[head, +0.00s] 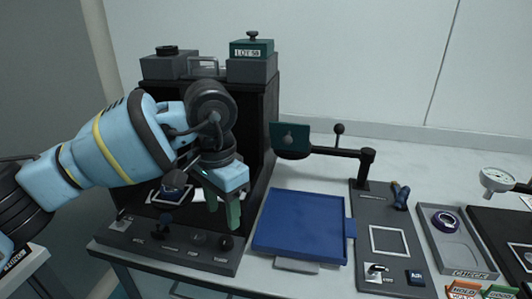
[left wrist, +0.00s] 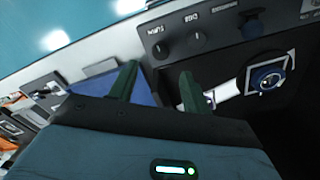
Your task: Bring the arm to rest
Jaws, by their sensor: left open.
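My left gripper (head: 223,212) hangs from the light-blue left arm in front of the black cabinet (head: 262,130), its green fingers pointing down. The fingers are apart with nothing between them. In the left wrist view the two green fingers of this gripper (left wrist: 157,88) show apart and empty, with the grey control panel beyond them. My right gripper is not in either view.
A blue tray (head: 300,222) lies right of the gripper. A black arm with a green plate (head: 289,137) stands behind it. A knobbed panel (head: 165,245) lies below the gripper. A grey fixture board (head: 388,270) and a CHECK tray (head: 455,240) are at right.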

